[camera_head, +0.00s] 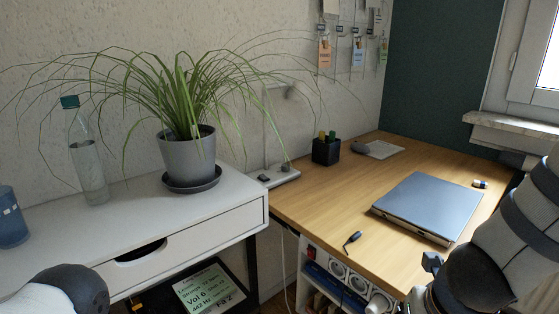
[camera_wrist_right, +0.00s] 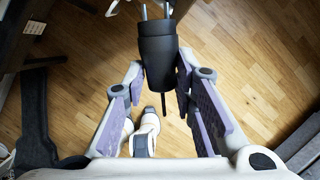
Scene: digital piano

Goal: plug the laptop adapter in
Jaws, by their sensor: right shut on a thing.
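In the wrist view my right gripper (camera_wrist_right: 161,72) is shut on a black plug-like adapter (camera_wrist_right: 157,48). Its metal prongs point away from the gripper, to the top of the picture. A thin black stub hangs at its near end. In the head view my right arm is at the lower right, and the fingers and adapter cannot be made out clearly. A row of white round sockets (camera_head: 339,269) with a red switch (camera_head: 311,252) sits below the desk's front edge. The closed laptop (camera_head: 430,204) lies on the desk. My left gripper is out of view.
A dark cable end (camera_head: 352,240) lies at the edge of the wooden desk (camera_head: 318,206). A white cabinet (camera_head: 120,222) with a potted plant (camera_head: 188,155) and a bottle (camera_head: 87,160) stands left. A black pen cup (camera_head: 326,151) is at the back.

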